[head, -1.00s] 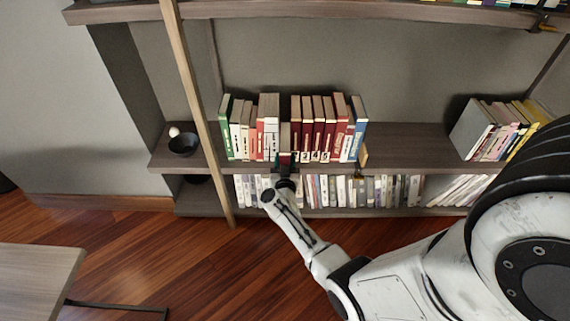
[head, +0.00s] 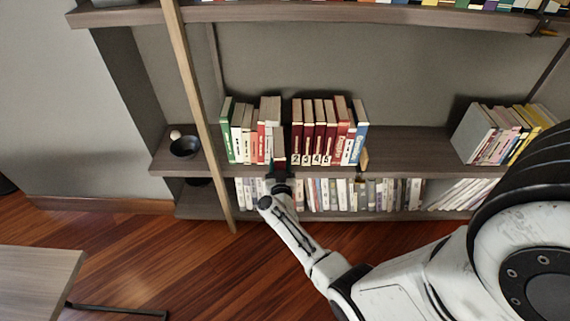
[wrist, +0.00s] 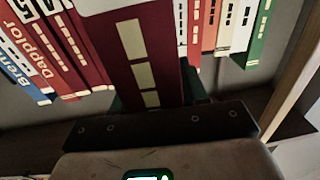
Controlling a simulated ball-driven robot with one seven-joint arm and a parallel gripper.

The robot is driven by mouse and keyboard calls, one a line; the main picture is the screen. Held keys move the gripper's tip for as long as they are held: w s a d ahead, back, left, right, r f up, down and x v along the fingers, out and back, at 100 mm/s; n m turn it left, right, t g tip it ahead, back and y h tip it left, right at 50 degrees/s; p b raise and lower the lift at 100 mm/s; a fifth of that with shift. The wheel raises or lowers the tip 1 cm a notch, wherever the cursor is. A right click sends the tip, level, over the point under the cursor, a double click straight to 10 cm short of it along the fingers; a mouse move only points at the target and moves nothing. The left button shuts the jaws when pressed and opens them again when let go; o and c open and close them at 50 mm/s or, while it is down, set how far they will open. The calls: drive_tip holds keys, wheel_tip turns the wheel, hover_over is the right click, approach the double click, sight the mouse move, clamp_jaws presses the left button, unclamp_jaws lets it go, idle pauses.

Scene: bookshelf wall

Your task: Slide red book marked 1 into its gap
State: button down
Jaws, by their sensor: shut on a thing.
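The red book (wrist: 150,60) has pale blocks on its spine and stands roughly upright in my gripper (wrist: 157,98), which is shut on it. In the head view the book (head: 280,147) shows a greyish top at the opening in the row, and my gripper (head: 279,168) is low at its front. Red books marked 2 to 5 (head: 312,135) stand to its right, with a dark space between the held book and book 2. White and red books (head: 261,140) stand close on its left. How deep the held book sits, and its number, I cannot tell.
A green book (head: 227,130) ends the row on the left, a blue one (head: 360,130) on the right. A wooden upright (head: 192,100) and a dark bowl (head: 184,147) are further left. The shelf right of the row (head: 410,150) is clear.

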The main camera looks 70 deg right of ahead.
drive_tip(key=w+a+r+n+t+y, duration=0.2)
drive_tip(key=w+a+n+t+y, duration=0.15)
drive_tip(key=a, duration=0.75)
drive_tip(key=w+a+r+n+t+y, duration=0.1)
drive_tip(key=w+a+n+t+y, duration=0.3)
drive_tip(key=a, duration=0.7)
drive_tip(key=w+a+r+n+t+y, duration=0.25)
drive_tip(key=w+a+y, duration=0.3)
drive_tip(key=a, duration=0.55)
drive_tip(key=s+d+f+m+g+h, duration=0.1)
drive_tip(key=s+d+m+g+h, duration=0.2)
drive_tip(key=d, duration=0.8)
drive_tip(key=s+d+f+m+g+h, duration=0.2)
drive_tip(key=s+d+m+g+h, duration=0.2)
drive_tip(key=d, duration=0.8)
drive_tip(key=s+d+f+m+g+h, duration=0.2)
drive_tip(key=s+d+h, duration=0.4)
drive_tip(key=d, duration=0.6)
drive_tip(key=shift+s+d+f+m+g+b, duration=0.15)
drive_tip(key=shift+s+f+m+g+b, duration=0.2)
drive_tip(key=shift+s+m+g, duration=0.65)
drive_tip(key=shift+w+r+p, duration=0.1)
drive_tip(key=shift+w+p, duration=0.15)
drive_tip(key=shift+p, duration=0.4)
